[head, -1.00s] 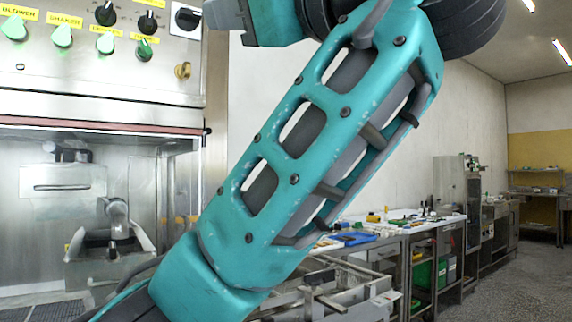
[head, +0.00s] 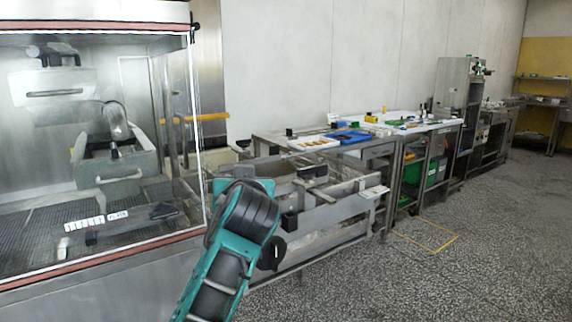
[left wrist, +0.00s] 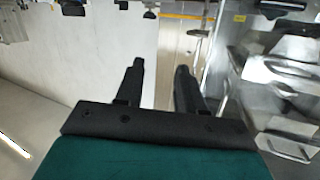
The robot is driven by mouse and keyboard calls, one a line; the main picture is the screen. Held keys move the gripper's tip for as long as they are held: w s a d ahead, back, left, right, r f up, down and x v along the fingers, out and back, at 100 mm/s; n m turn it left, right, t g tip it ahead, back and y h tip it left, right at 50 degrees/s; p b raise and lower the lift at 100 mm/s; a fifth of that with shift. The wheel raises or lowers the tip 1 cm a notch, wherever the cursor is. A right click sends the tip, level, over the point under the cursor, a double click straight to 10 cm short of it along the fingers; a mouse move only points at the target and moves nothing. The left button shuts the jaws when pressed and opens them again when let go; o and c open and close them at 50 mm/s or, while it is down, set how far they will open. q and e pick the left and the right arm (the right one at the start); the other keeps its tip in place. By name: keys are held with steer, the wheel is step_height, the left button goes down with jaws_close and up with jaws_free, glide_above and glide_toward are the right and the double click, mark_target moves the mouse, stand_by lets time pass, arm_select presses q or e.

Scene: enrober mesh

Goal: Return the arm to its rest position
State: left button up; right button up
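A teal arm of mine (head: 228,262) with dark round joints rises from the bottom centre of the head view. It stands in front of the steel machine's lower right corner and the steel conveyor frame. No gripper fingers can be made out in that view. In the left wrist view my left gripper (left wrist: 158,68) has its two dark fingers apart with nothing between them. The wrist view is tilted, with a ceiling lamp at lower left. My right gripper shows in neither view.
The glass-fronted steel machine (head: 100,262) fills the left, with a dark mesh belt (head: 30,238) inside. A steel conveyor frame (head: 330,212) stands beside it. Beyond is a bench with a blue tray (head: 348,137) and a white tray (head: 314,143). Speckled floor (head: 450,275) at right is clear.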

arm_select(q)
steer(key=s+a+f+m+g+h+p, duration=0.15)
steer(key=s+f, duration=0.35)
steer(key=f, duration=0.7)
steer(key=s+a+f+m+g+h, duration=0.15)
steer(key=s+f, duration=0.25)
steer(key=f, duration=0.9)
steer(key=s+a+f, duration=0.2)
steer(key=s+f, duration=0.2)
steer(key=s, duration=0.3)
steer(key=s+a+f+g+h+p, duration=0.1)
steer(key=s+a+f, duration=0.1)
steer(key=s, duration=0.5)
steer(key=s+a+f+m+h+p, duration=0.1)
steer(key=s+a+f, duration=0.1)
steer(key=s+f, duration=0.3)
steer(key=s, duration=0.3)
steer(key=shift+f+g, duration=0.35)
steer(key=shift+g, duration=0.05)
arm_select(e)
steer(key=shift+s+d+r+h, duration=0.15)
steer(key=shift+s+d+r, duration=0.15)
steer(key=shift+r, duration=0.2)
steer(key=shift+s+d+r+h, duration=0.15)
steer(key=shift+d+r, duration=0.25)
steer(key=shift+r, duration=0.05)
